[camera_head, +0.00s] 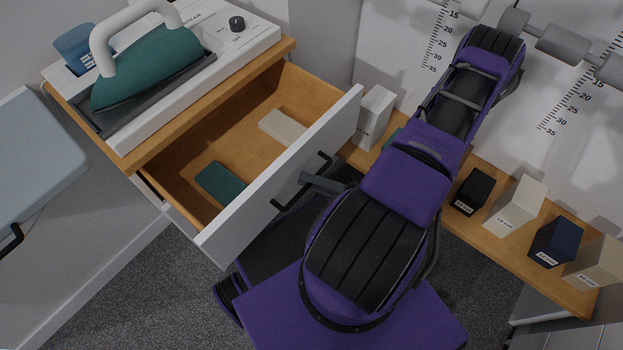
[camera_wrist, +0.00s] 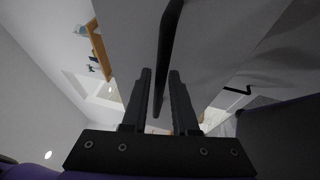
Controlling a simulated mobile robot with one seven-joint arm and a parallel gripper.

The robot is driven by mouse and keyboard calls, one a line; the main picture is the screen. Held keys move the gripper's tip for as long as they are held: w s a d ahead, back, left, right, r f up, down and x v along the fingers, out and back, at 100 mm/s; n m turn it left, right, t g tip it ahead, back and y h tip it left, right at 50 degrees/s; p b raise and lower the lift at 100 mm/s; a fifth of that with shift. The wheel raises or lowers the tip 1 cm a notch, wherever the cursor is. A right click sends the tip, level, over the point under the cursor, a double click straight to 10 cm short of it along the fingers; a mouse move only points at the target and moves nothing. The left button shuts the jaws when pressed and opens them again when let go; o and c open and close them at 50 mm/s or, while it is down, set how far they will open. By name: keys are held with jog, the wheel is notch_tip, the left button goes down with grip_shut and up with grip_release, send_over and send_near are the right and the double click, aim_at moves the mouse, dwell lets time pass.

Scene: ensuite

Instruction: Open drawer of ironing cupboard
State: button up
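The white-fronted wooden drawer (camera_head: 281,177) of the ironing cupboard (camera_head: 218,98) stands pulled well out in the head view. Its black bar handle (camera_head: 319,165) is on the front panel and also shows in the wrist view (camera_wrist: 168,38). My gripper (camera_head: 305,180) is at the handle. In the wrist view my gripper's two fingers (camera_wrist: 160,72) stand apart on either side of the bar, with narrow gaps visible beside it. A dark green block (camera_head: 221,184) and a whitish block (camera_head: 283,127) lie inside the drawer.
A green iron (camera_head: 150,72) on its white station and a blue cup (camera_head: 75,47) stand on the cupboard top. Several labelled blocks, including a navy one (camera_head: 556,240), stand on a wooden shelf at right. A pale grey surface (camera_head: 35,155) is at left. Grey carpet shows below.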

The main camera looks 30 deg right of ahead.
jog(key=b+v, duration=0.1)
jog(key=v, duration=1.6)
jog(key=shift+s, duration=0.2)
jog(key=shift+f, duration=0.1)
